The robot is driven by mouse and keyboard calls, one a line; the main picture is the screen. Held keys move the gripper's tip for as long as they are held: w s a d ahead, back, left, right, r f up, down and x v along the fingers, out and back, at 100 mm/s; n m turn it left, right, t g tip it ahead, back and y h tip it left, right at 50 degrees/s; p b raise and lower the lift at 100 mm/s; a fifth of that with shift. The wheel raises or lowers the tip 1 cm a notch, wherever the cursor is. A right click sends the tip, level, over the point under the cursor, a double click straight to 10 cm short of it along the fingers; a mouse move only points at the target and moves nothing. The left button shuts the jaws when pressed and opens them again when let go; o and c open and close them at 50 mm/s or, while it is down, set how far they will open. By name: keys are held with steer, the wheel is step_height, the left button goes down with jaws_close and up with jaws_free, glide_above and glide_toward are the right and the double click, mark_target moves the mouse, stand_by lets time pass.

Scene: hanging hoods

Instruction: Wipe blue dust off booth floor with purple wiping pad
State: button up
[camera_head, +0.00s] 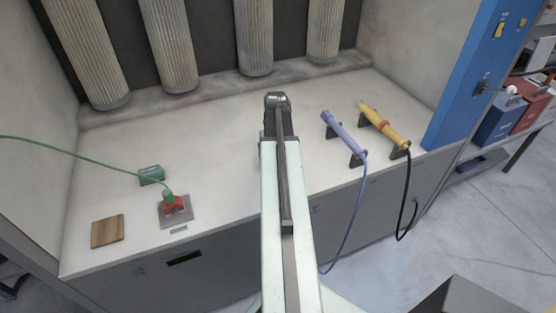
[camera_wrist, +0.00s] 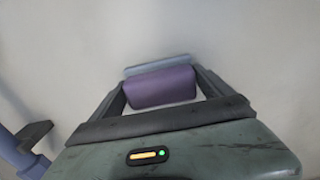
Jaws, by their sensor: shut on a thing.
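In the wrist view the purple wiping pad (camera_wrist: 163,87) sits between the two fingers of my gripper (camera_wrist: 162,84), which is shut on it. A paler blue-grey strip (camera_wrist: 157,64) shows just beyond the purple part. The pale booth floor (camera_wrist: 250,50) fills the background; I cannot tell whether the pad touches it. In the head view the booth floor (camera_head: 230,140) is off-white. My arm reaches over its middle and hides the gripper and pad. I cannot make out any clear blue dust in either view.
Grey pleated filters (camera_head: 255,40) hang along the back. A blue tool (camera_head: 343,132) and a yellow tool (camera_head: 384,125) rest on stands at right, with trailing cables. A red-and-green tool (camera_head: 173,205), a green block (camera_head: 151,175) and a brown block (camera_head: 107,231) are at left.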

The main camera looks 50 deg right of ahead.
steer(key=shift+w+d, duration=0.6)
steer(key=shift+w, duration=0.3)
steer(key=shift+w+d, duration=0.55)
steer(key=shift+w, duration=0.3)
step_height(320, 180, up, 6)
steer(key=p, duration=0.6)
step_height(320, 180, up, 3)
steer(key=p, duration=0.3)
steer(key=shift+s, duration=0.1)
